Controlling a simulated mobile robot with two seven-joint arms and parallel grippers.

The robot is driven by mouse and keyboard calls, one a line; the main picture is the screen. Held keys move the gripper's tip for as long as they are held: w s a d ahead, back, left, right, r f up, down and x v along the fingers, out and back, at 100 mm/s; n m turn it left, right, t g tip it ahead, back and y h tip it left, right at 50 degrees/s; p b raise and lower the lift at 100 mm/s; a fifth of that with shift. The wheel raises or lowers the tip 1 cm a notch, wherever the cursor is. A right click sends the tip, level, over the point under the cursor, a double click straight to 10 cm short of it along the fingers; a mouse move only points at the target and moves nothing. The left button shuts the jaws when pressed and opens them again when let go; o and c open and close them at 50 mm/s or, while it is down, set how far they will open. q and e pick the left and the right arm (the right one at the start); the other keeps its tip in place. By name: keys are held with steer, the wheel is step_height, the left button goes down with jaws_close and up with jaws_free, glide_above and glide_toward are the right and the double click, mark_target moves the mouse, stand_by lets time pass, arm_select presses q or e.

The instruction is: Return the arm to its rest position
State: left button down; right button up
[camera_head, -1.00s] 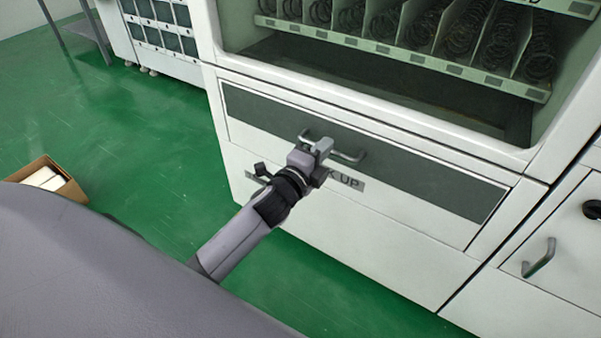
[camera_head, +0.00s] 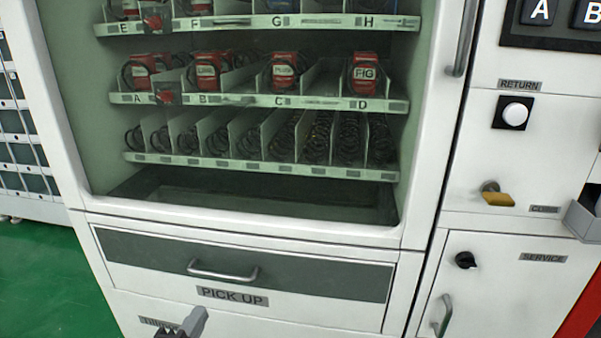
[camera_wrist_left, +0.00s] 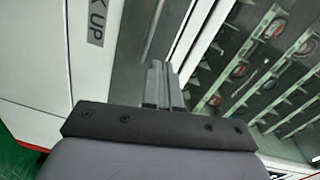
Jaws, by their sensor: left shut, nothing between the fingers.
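My left gripper (camera_head: 193,322) shows at the bottom edge of the head view, below the PICK UP drawer (camera_head: 330,287) and its grey handle (camera_head: 222,272). Its fingers are shut with nothing between them. It appears apart from the handle. In the left wrist view the closed fingers (camera_wrist_left: 158,85) point toward the vending machine front, with the PICK UP label (camera_wrist_left: 96,22) at the upper left. Most of the left arm is out of the head view.
The vending machine's shelves (camera_head: 260,100) hold red items in the middle row. To the right are the RETURN button (camera_head: 515,114), a brass-coloured knob (camera_head: 497,198) and the SERVICE door (camera_head: 510,300). Green floor (camera_head: 45,280) is open at the lower left.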

arm_select(q)
steer(key=s+d+f+n+g+h, duration=0.1)
steer(key=s+d+f+n+g, duration=0.15)
steer(key=s+f+n, duration=0.45)
steer(key=s+d+f+n+g+h, duration=0.15)
steer(key=s+f+n+g, duration=0.25)
steer(key=s+n, duration=0.4)
step_height(320, 180, up, 15)
steer(key=s+a+y+p, duration=0.1)
steer(key=s+p, duration=0.1)
steer(key=p, duration=1.7)
steer(key=shift+s+r+m+p, duration=0.2)
steer(key=shift+s+m+p, duration=0.1)
steer(key=shift+s+p, duration=0.1)
arm_select(e)
step_height(320, 180, up, 16)
steer(key=s+d, duration=0.1)
steer(key=d, duration=0.1)
steer(key=shift+s+f+h, duration=0.15)
steer(key=shift+s+h, duration=0.05)
steer(key=shift+h, duration=0.1)
arm_select(q)
steer(key=shift+y, duration=0.25)
